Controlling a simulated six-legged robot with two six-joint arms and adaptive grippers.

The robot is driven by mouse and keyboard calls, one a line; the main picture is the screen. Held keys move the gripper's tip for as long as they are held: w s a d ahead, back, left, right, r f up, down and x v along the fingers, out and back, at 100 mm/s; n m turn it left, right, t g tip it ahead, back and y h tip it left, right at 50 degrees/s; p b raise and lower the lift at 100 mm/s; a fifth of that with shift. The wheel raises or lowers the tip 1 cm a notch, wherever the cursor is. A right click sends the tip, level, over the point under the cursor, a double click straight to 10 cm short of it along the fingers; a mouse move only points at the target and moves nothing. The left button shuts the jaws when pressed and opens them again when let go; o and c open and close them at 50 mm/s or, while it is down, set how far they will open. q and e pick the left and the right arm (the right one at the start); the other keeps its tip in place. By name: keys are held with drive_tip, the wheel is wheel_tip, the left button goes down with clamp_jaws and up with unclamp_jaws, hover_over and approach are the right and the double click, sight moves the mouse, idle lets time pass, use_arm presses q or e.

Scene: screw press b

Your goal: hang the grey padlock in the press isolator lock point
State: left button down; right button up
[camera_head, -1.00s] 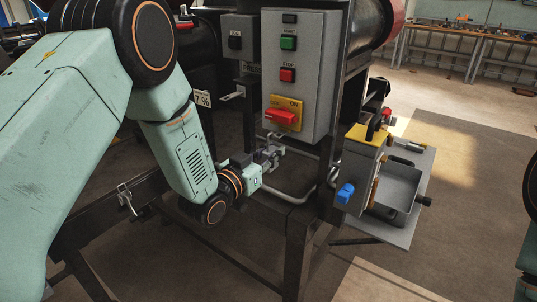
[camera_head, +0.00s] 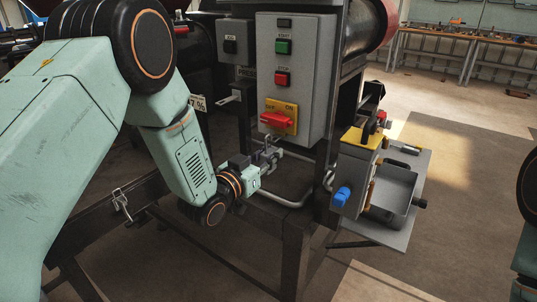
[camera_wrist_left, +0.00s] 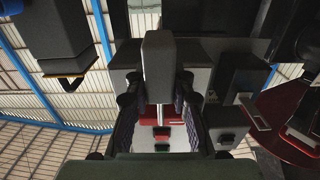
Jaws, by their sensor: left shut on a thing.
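The grey padlock (camera_wrist_left: 163,65) is between the two fingers of my left gripper (camera_wrist_left: 160,100) in the left wrist view, its metal shackle pointing toward the control box. In the head view my left gripper (camera_head: 268,156) is shut on the padlock (camera_head: 271,141), small there and partly hidden by the fingers. It is just below the press isolator (camera_head: 278,118), a yellow plate with a red handle. The isolator's red also shows behind the padlock in the wrist view (camera_wrist_left: 158,120). I cannot make out the lock hole or any contact. My right gripper is not in view.
The grey control box (camera_head: 313,85) carries green and red buttons above the isolator. A bent grey pipe (camera_head: 290,202) runs beneath it. A yellow-topped unit with a blue knob (camera_head: 342,197) and a tray stands to the right. Open floor (camera_head: 460,210) lies farther right.

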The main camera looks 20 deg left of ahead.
use_arm(q)
drive_tip(key=shift+w, duration=0.15)
drive_tip(key=shift+w+d, duration=0.25)
drive_tip(key=shift+w, duration=0.35)
drive_tip(key=shift+f, duration=0.1)
idle(0.3)
drive_tip(key=shift+f+b, duration=0.6)
drive_tip(key=shift+b, duration=0.05)
idle(0.4)
drive_tip(key=c, duration=1.1)
unclamp_jaws()
drive_tip(key=shift+s, duration=0.1)
